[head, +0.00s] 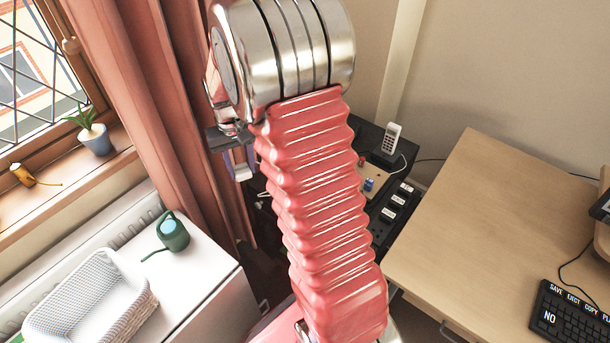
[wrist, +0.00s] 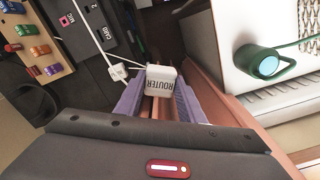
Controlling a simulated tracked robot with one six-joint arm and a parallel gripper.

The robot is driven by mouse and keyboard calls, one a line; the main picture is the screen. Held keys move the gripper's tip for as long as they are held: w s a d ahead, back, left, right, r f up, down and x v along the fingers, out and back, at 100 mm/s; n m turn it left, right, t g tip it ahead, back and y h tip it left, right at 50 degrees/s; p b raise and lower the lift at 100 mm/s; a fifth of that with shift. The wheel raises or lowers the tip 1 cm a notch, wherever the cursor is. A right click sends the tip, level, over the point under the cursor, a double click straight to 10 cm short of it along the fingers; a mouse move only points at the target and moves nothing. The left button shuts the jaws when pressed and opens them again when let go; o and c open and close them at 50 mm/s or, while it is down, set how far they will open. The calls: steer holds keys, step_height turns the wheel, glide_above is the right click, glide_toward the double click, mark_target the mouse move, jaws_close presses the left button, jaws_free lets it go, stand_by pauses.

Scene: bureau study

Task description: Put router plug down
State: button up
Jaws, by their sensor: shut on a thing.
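The router plug (wrist: 161,80) is a small white block marked "ROUTER", with a white cable at its upper left. In the wrist view it sits between the purple fingers of my gripper (wrist: 158,102), which is shut on it. In the head view a white plug (head: 243,173) shows at the purple fingertip, left of my red arm. My arm hides part of the area behind it.
A black unit with labelled sockets (head: 396,205) stands behind my arm, beside a wooden desk (head: 480,200). A green watering can (head: 172,232) and a white basket (head: 90,300) are on the white cabinet (head: 205,275) at left.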

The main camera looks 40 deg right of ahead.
steer(key=w+a+r+n, duration=0.1)
steer(key=w+a+n, duration=0.1)
steer(key=a, duration=0.5)
steer(key=w+a+r+n, duration=0.1)
steer(key=w+a, duration=0.2)
steer(key=a, duration=0.3)
steer(key=shift+a+r+n, duration=0.15)
steer(key=shift+a+n, duration=0.2)
steer(key=shift+n, duration=0.05)
